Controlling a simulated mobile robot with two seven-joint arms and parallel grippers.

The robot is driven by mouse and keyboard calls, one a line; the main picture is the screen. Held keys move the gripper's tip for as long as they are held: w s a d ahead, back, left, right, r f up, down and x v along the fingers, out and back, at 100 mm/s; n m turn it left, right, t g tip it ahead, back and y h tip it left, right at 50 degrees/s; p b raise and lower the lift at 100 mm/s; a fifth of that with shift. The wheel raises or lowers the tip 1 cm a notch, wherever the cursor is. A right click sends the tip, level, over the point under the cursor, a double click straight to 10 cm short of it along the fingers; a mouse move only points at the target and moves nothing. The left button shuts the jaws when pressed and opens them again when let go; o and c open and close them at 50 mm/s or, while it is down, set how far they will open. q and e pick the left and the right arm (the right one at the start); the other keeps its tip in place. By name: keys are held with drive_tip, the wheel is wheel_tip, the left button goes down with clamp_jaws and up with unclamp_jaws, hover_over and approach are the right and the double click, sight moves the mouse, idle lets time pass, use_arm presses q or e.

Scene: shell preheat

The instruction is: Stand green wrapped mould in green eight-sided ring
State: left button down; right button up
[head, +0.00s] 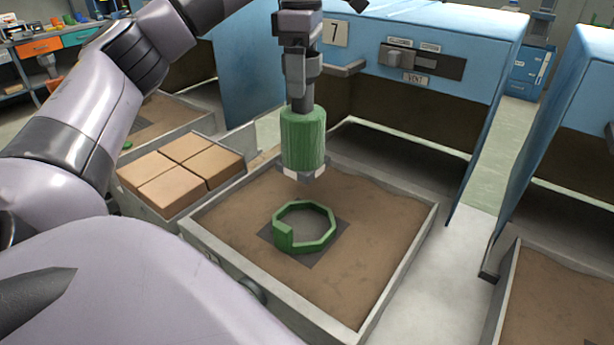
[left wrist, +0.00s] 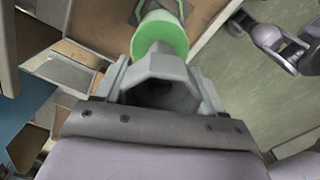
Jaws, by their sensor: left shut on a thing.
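The green wrapped mould (head: 303,138) is a green cylinder with a pale, whitish lower end. My left gripper (head: 302,96) is shut on its upper part and holds it upright in the air. The mould also shows as a bright green round shape in the left wrist view (left wrist: 160,38), at the tips of my left gripper (left wrist: 162,72). The green eight-sided ring (head: 331,233) lies on a dark square plate (head: 312,262) in the sand tray (head: 400,288). The mould hangs above and behind the ring, apart from it. The ring's middle is empty.
A box with several tan blocks (head: 170,178) stands left of the tray. A blue hood marked 7 (head: 440,50) stands behind the tray. Another sand tray (head: 555,300) is at the right. The sand around the ring is clear.

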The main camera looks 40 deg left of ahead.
sight(302, 103)
use_arm(q)
wheel_tip(302, 103, down, 18)
drive_tip(key=b, duration=0.2)
drive_tip(key=shift+r+b, duration=0.25)
drive_tip(key=shift+b, duration=0.05)
drive_tip(key=shift+f, duration=0.2)
drive_tip(key=shift+f, duration=0.15)
drive_tip(key=shift+c, duration=0.5)
unclamp_jaws()
wheel_tip(302, 103, up, 13)
drive_tip(key=shift+f+p, duration=0.15)
drive_tip(key=shift+p, duration=0.45)
